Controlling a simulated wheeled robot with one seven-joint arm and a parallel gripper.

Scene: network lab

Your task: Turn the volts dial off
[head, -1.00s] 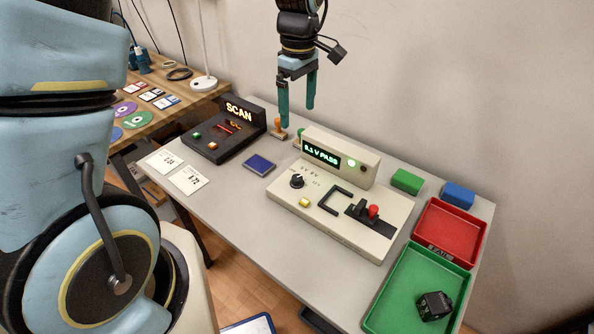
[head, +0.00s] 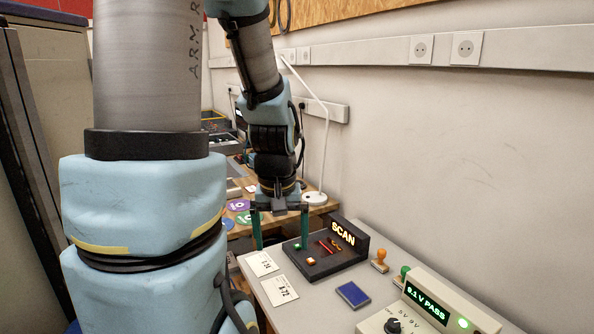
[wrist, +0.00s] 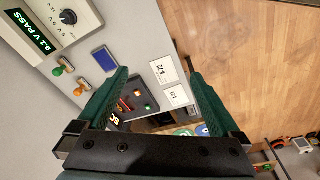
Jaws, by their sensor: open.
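The volts dial (head: 393,325) is a black knob on the cream tester (head: 445,302), cut by the lower edge in the head view. The wrist view shows the dial (wrist: 68,17) at the upper left, with voltage marks beside it. The tester's green display reads 8.1 V PASS or similar, and a green lamp glows next to it. My gripper (head: 280,246) is open and empty, with green fingers pointing down near the dark scan box (head: 325,262). It is well to the left of the dial and apart from it.
A blue pad (head: 352,294) lies between the scan box and the tester. Orange (head: 380,260) and green stamps stand behind. Two white cards (head: 262,263) lie at the table's left edge. A wooden bench with discs (head: 238,205) and a white lamp stands behind.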

